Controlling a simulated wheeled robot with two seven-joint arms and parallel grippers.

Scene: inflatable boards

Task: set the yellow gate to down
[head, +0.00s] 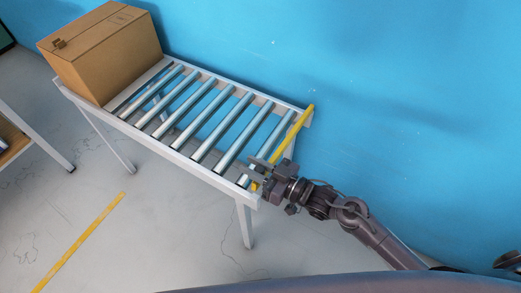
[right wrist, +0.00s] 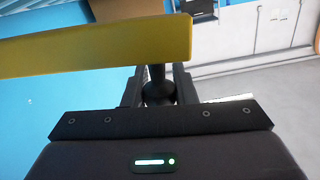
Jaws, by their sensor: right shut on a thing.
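The yellow gate (head: 298,125) is a long bar across the right end of the roller conveyor (head: 181,158). It slants from the near corner to the far corner, with its far tip over the far rail. I cannot tell its exact height above the rollers. My right gripper (head: 262,175) is at the bar's near end and hides part of it. In the right wrist view the yellow bar (right wrist: 100,45) crosses the top, and the gripper (right wrist: 158,88) is shut on a dark round knob (right wrist: 157,75) below the bar's end. My left gripper is out of view.
A cardboard box (head: 105,50) stands on the conveyor's far left end; the rollers between it and the gate are bare. A blue wall (head: 400,70) runs close behind. A yellow floor line (head: 80,243) lies at lower left. Another table (head: 20,130) is at the left edge.

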